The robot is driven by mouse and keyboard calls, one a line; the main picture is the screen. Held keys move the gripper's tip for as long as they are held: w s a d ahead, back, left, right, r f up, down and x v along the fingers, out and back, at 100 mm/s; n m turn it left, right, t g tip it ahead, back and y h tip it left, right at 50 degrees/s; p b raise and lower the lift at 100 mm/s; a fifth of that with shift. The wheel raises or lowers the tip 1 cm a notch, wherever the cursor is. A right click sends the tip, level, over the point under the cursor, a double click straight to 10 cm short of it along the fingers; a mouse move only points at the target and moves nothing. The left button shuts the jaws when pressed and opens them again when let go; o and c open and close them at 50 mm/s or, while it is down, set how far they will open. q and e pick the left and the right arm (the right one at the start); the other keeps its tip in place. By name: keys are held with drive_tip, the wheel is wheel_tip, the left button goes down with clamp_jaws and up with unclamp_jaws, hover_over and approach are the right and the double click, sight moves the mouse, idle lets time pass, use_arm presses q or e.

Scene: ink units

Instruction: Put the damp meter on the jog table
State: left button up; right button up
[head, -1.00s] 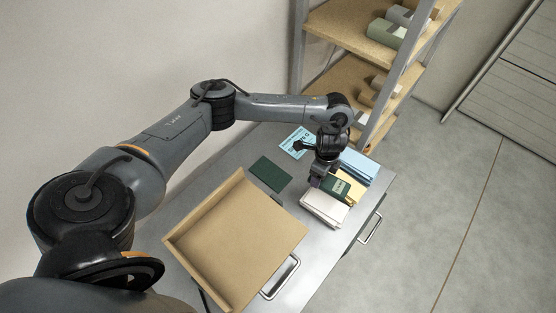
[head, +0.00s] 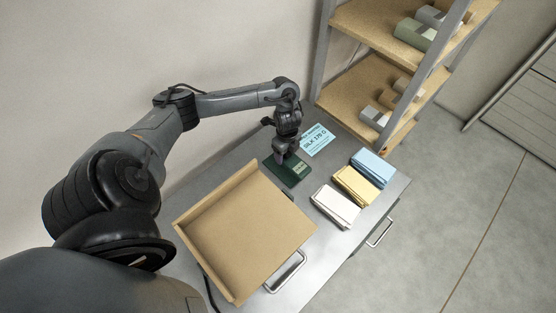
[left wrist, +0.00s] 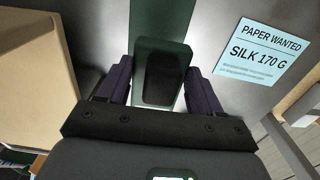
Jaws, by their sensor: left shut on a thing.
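The damp meter (head: 299,169) is a dark green, box-shaped device with a pale patch, in the head view. My left gripper (head: 284,159) is shut on it, with purple fingers on both sides of the meter in the left wrist view (left wrist: 161,75). They are over the dark green mat (head: 287,180), and I cannot tell whether the meter touches it. The jog table (head: 245,235) is a tan, tilted tray with raised edges, just left of and nearer than the mat. It also shows at the left of the left wrist view (left wrist: 35,70). My right gripper is not in view.
White (head: 335,205), yellow (head: 357,186) and blue (head: 373,167) paper stacks lie to the right on the grey bench top. A light-blue notice reading SILK 170 G (head: 317,140) lies behind the mat. A shelf rack (head: 395,60) stands at the back.

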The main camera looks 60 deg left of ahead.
use_arm(q)
drive_tip(key=a, duration=0.1)
drive_tip(key=s+a+f, duration=0.1)
drive_tip(key=a+f, duration=0.1)
drive_tip(key=shift+s+a, duration=0.1)
drive_tip(key=shift+s, duration=0.3)
drive_tip(key=shift+f+b, duration=0.4)
drive_tip(key=shift+f, duration=1.7)
drive_tip(key=shift+f, duration=0.1)
drive_tip(key=o, duration=1.2)
